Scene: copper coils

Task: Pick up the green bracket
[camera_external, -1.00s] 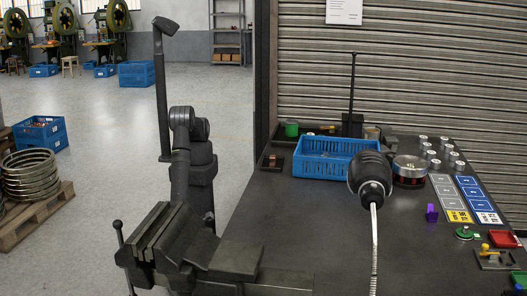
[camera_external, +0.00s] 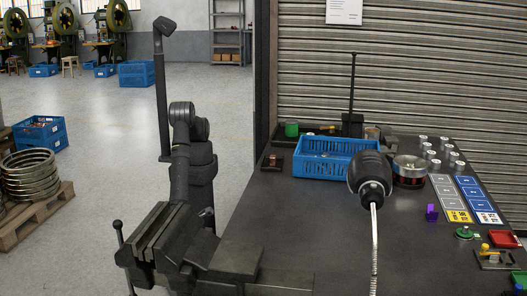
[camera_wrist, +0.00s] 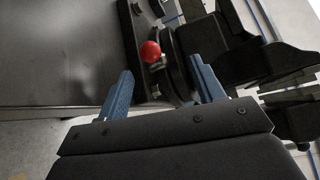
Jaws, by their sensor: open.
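I cannot make out a green bracket for certain in either view. A small green round piece (camera_external: 464,233) lies on the right of the bench, too small to identify. In the wrist view my gripper (camera_wrist: 161,65) shows two blue fingers spread apart, with nothing held between them.
A dark vise (camera_external: 165,245) stands at the front left bench edge. A blue crate (camera_external: 335,170), a purple bracket (camera_external: 431,213) and several grey cylinders are on the bench. A red ball knob (camera_wrist: 150,51) on dark hardware shows beyond my fingers.

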